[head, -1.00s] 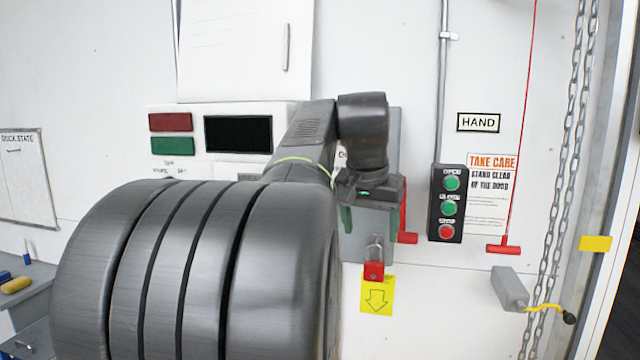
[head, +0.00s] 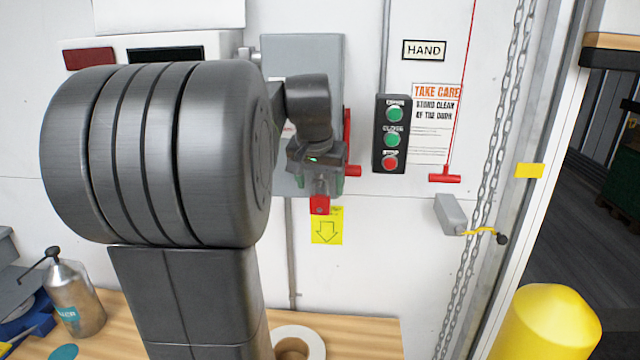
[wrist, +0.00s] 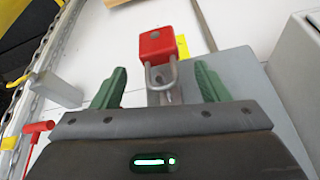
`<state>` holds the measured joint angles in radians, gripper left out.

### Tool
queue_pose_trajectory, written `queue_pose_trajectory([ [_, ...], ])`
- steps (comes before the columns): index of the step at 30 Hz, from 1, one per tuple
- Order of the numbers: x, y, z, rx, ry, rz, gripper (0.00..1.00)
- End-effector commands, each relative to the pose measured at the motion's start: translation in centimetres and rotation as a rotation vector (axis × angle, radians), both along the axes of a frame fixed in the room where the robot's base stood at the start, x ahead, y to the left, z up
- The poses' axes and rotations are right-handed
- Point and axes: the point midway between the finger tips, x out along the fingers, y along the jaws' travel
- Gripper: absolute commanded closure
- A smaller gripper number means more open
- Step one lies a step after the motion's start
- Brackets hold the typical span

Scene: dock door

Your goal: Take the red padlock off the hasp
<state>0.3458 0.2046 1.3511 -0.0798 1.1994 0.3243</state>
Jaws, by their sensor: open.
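The red padlock (head: 319,205) hangs low on the grey switch box (head: 330,60), above a yellow arrow label. In the wrist view the padlock body (wrist: 157,45) lies past my fingertips, and its metal shackle (wrist: 160,78) runs through the grey hasp (wrist: 166,98). My gripper (head: 323,184) is just above the padlock body in the head view. In the wrist view its two green fingers (wrist: 160,76) stand apart, one on each side of the shackle and hasp, with gaps on both sides. My wrist hides part of the hasp in the head view.
A red lever (head: 348,140) is on the box's right side. Right of it are a button station (head: 391,134), a red pull handle (head: 445,178) and hanging chains. A bench (head: 350,335) with a bottle (head: 75,300) and tape roll (head: 297,345) is below.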

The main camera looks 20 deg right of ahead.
Motion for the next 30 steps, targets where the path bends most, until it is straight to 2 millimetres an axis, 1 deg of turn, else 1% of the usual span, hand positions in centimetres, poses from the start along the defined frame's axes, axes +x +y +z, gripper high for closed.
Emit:
queue_pose_trajectory([
  [3,0.3,-0.2,-1.0,0.000,0.002,0.000,0.32],
  [6,0.5,-0.3,-1.4,0.000,0.000,0.000,0.32],
  [14,0.5,-0.3,-1.5,-0.001,-0.001,0.000,0.32],
  [15,0.5,-0.3,-1.5,-0.001,-0.001,0.000,0.36],
  [17,0.5,-0.3,-1.5,-0.001,-0.001,0.000,0.47],
  [18,0.5,-0.3,-1.5,-0.001,-0.001,0.000,0.55],
  [22,0.5,-0.3,-1.5,-0.001,-0.001,0.000,0.81],
  [30,0.5,-0.3,-1.1,-0.001,-0.001,0.000,0.81],
])
